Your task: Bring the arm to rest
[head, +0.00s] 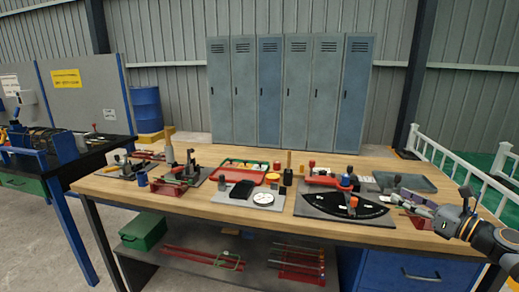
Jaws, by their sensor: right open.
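My right arm comes in from the right edge, and its gripper (402,204) is over the right end of the wooden workbench (180,192). The gripper is small in the picture; it is open, and I see nothing held between its fingers. It is just right of a dark fan-shaped plate (330,207) on a grey board. Whether it touches anything on the bench cannot be told. My left gripper is not in view.
A red tray (226,177) with small parts is mid-bench. A white dial (263,199) lies in front of it. A grey tray (405,182) is at the back right. Tools crowd the left end. Grey lockers (298,95) stand behind; a white railing (450,160) is at right.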

